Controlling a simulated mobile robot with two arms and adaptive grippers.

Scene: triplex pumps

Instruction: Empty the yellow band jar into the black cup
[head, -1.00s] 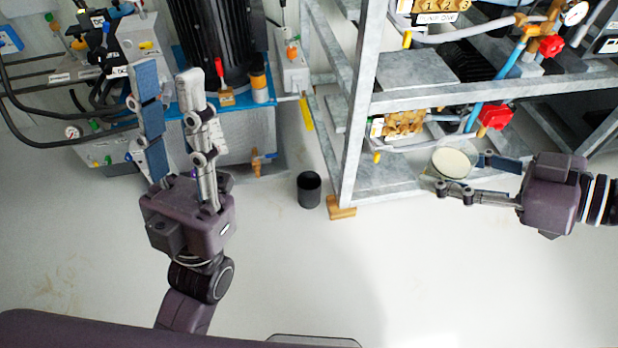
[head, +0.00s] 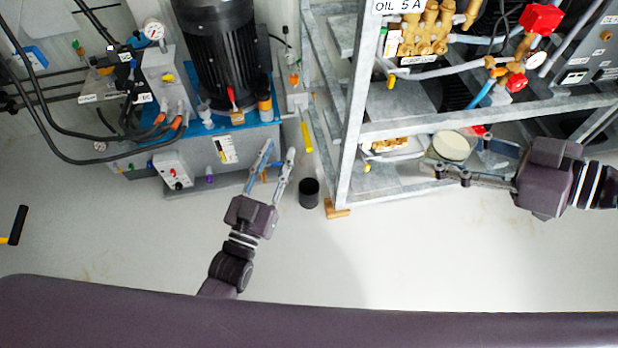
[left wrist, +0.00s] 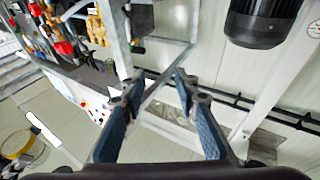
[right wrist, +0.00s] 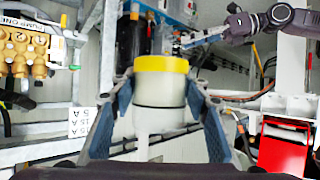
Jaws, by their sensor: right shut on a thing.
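My right gripper (head: 478,162) is shut on the yellow band jar (head: 453,147), beside the metal rack at the right of the head view. From above, the jar shows a round, pale top. In the right wrist view the jar (right wrist: 160,92) is a whitish cylinder with a yellow band around its upper end, between both fingers. The black cup (head: 309,192) stands beside the rack's front leg, apart from both grippers. My left gripper (head: 276,160) is open and empty, up and left of the cup in the head view. The cup's inside looks dark.
The grey metal rack (head: 352,140) with brass pumps fills the right. A wooden block (head: 337,208) lies at its leg, close to the cup. A black motor (head: 218,60) and blue-topped bench (head: 235,122) stand at the back left. The pale floor (head: 360,250) in front is clear.

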